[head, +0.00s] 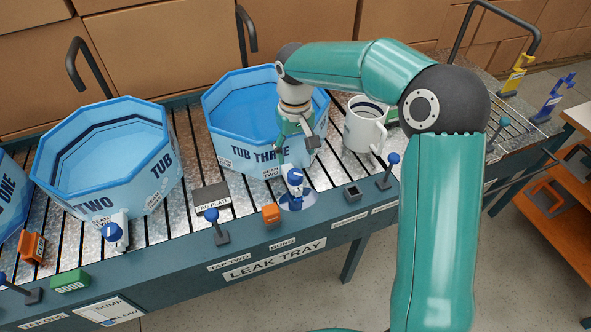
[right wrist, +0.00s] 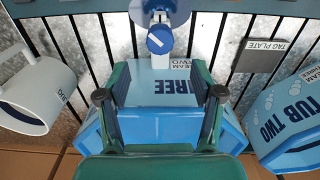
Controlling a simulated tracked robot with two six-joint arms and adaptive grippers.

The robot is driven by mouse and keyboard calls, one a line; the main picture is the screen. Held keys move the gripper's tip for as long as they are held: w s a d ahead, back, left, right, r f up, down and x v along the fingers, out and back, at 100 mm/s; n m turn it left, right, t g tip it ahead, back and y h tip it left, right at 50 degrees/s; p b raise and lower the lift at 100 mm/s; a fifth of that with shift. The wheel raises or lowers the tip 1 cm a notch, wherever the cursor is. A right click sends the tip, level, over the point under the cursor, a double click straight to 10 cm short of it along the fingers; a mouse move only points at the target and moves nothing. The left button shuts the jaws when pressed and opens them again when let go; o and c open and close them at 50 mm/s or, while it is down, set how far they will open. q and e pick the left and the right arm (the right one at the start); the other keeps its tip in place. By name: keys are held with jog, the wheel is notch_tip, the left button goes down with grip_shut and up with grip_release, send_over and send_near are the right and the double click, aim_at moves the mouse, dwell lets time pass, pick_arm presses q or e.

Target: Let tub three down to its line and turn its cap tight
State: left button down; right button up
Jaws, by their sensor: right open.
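Tub three (head: 225,132) is a light-blue octagonal tub on the slatted tray, holding blue water (head: 250,98). I cannot make out its level line. A white outlet with a blue cap (head: 295,176) sticks out low at its front; the cap also shows in the right wrist view (right wrist: 160,39). My right gripper (head: 297,150) is open and empty, pointing down at tub three's front wall just above the cap. In the right wrist view its fingers are spread wide, with the cap beyond them. My left gripper is not in view.
A white mug (head: 363,128) stands right of tub three. Tub two (head: 107,160) is on the left, with a tag plate (head: 211,197) between. Upright blue-knobbed levers (head: 215,226) and an orange bung (head: 271,213) line the tray's front edge.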

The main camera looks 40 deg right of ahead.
aim_at(295, 173)
notch_tip(295, 173, down, 8)
jog(key=shift+r, duration=0.15)
dwell(0.3)
jog(key=c, duration=1.1)
jog(key=shift+c, duration=0.2)
jog(key=m+b, duration=0.2)
jog(key=m, duration=0.2)
jog(key=m+b, duration=0.2)
jog(key=m, duration=0.3)
jog(key=shift+r+m, duration=0.1)
jog(key=shift+m, duration=0.2)
